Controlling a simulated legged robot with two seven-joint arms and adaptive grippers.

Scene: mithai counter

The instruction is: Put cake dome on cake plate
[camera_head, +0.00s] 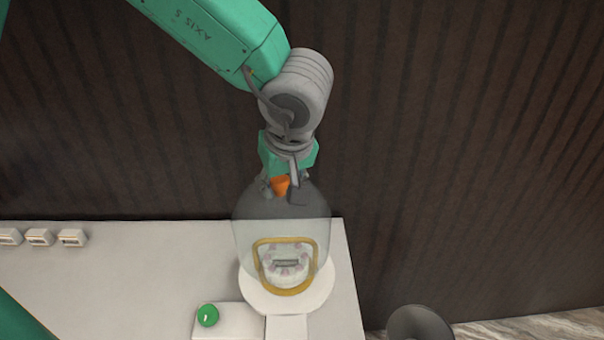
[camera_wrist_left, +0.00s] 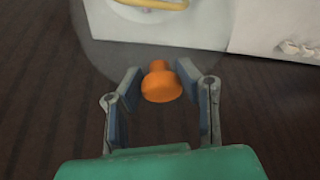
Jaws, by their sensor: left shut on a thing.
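The clear cake dome (camera_head: 253,205) hangs from its orange knob (camera_head: 281,184), with its body over the cake plate's back part in the head view. My left gripper (camera_head: 282,187) is shut on that knob; the wrist view shows the knob (camera_wrist_left: 160,82) between the two fingers. The white cake plate (camera_head: 322,291) stands near the counter's right end. A pale cake (camera_head: 286,271) with pink bits shows through the dome. A gold rounded band (camera_head: 257,280) surrounds the cake in the picture; I cannot tell what it belongs to. The dome's lower edge is hard to make out. My right gripper is not in view.
A green ball (camera_head: 208,315) sits on a white block (camera_head: 240,322) at the counter's front. Several small white holders (camera_head: 72,238) stand at the left. The white counter (camera_head: 150,265) is clear between. A dark round object (camera_head: 419,324) is at lower right.

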